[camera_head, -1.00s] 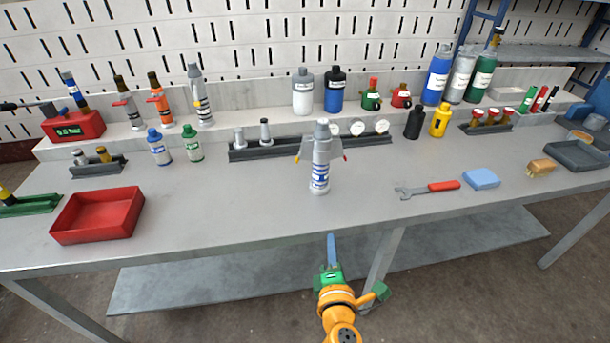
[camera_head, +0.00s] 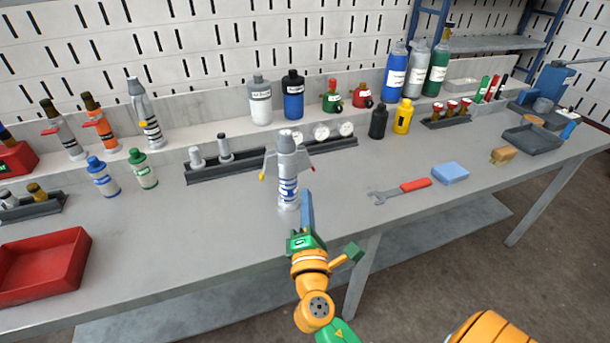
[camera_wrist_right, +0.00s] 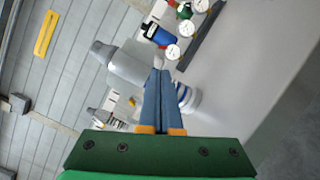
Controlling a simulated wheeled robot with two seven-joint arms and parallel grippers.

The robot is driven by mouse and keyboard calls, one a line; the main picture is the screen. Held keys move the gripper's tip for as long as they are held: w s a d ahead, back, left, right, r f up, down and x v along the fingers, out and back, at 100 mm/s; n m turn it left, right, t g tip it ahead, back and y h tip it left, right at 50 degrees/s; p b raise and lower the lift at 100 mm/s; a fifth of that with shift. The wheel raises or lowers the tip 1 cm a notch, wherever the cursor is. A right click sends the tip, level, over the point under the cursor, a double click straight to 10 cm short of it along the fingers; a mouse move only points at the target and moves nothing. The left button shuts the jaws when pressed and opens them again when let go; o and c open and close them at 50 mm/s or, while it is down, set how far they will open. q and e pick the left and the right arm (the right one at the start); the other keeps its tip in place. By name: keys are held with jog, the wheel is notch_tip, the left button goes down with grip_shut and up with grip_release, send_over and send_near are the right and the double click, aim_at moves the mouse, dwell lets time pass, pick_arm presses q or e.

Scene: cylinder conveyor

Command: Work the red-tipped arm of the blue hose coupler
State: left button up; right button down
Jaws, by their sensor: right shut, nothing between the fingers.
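The hose coupler (camera_head: 287,165) stands upright near the middle of the bench, grey with blue bands low on its body. It has two side arms: a yellow-tipped one on the left and a red-tipped one (camera_head: 313,196) on the right. My right gripper (camera_head: 306,196) is shut and empty, its blue fingers just in front of and right of the coupler's lower body, close to the red tip. I cannot tell whether they touch. In the right wrist view the shut fingers (camera_wrist_right: 160,75) partly cover the coupler (camera_wrist_right: 128,66); the red tip is not clear there. My left gripper is not in view.
A wrench (camera_head: 402,190) and a blue sponge (camera_head: 450,173) lie to the right. A dark rack (camera_head: 225,172) with fittings and gauges stands behind the coupler. A red tray (camera_head: 42,266) is at the left. The bench front between tray and coupler is clear.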

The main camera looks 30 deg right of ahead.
aim_at(308, 161)
jog(key=x, duration=0.6)
jog(key=shift+w+d+r+p, duration=0.1)
jog(key=shift+w+d+p, duration=0.05)
jog(key=shift+w+p, duration=0.15)
jog(key=shift+s+d+n+t, duration=0.3)
jog(key=shift+d+n, duration=0.1)
jog(key=shift+n, duration=0.7)
jog(key=shift+d+n, duration=0.35)
jog(key=shift+n, duration=0.55)
jog(key=d+r+n+t+y, duration=0.1)
jog(key=n, duration=0.2)
jog(key=d+n+y, duration=0.1)
jog(key=n, duration=0.3)
jog(key=s+d+r+n+t+y+p, duration=0.1)
jog(key=n, duration=0.2)
jog(key=shift+r+n+t, duration=0.3)
jog(key=shift+n, duration=0.1)
jog(key=shift+s+f, duration=0.1)
